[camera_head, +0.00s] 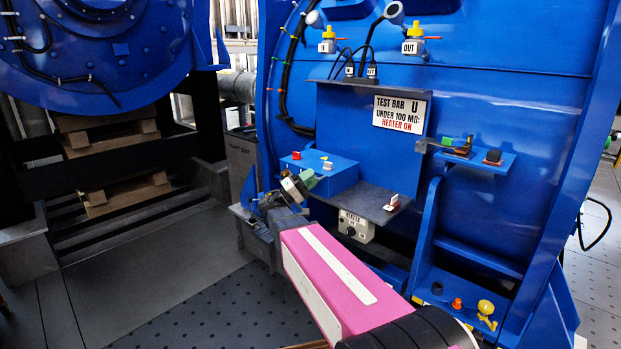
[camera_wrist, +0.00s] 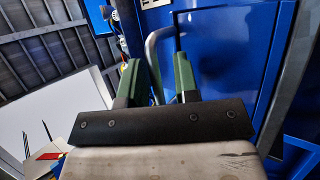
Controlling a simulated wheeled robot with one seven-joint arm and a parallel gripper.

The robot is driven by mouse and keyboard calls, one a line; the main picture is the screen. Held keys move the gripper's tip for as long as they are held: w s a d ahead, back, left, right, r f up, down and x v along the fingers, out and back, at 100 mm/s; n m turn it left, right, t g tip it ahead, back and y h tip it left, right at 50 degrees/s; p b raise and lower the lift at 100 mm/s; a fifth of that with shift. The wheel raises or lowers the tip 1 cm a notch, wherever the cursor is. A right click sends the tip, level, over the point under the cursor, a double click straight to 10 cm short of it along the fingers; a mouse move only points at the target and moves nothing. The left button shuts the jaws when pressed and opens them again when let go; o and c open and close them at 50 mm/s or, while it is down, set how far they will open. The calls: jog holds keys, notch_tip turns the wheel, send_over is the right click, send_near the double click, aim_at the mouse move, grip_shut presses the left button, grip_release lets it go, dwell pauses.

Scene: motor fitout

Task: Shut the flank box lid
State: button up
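My gripper (camera_head: 299,184) has green fingers. In the head view it is at the left end of a small blue box (camera_head: 335,177) on the motor's flank. In the wrist view the two fingers of my gripper (camera_wrist: 157,80) stand apart, with a bent grey bar (camera_wrist: 153,62) like a handle between or just beyond them. I cannot tell whether they touch it. Behind it is a blue panel with a dark seam (camera_wrist: 225,45). I cannot tell for certain which blue part is the lid. My arm hides what is below the gripper.
A dark shelf (camera_head: 367,200) carries a red-and-white piece (camera_head: 392,203). A sign reading TEST BAR U (camera_head: 400,113) is on the blue panel above. A heater switch box (camera_head: 356,226) hangs below. Capped fittings (camera_head: 413,46) project higher up. Floor (camera_head: 160,260) is clear at left.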

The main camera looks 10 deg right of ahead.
jog(key=shift+a, duration=0.1)
jog(key=v, duration=1)
jog(key=shift+a+f, duration=0.25)
jog(key=shift+d, duration=0.1)
jog(key=s+d+f+n+g+y, duration=0.1)
jog(key=s+d+f+y, duration=0.2)
jog(key=d+f+y, duration=0.35)
jog(key=s+d+f+n+g+y, duration=0.2)
jog(key=s+d+f+y, duration=0.2)
jog(key=f, duration=0.5)
jog(key=s+a+f+m+y, duration=0.1)
jog(key=s+a+f+y, duration=0.5)
jog(key=f+y, duration=0.4)
jog(key=s+y, duration=0.1)
jog(key=y, duration=0.2)
jog(key=shift+s, duration=0.15)
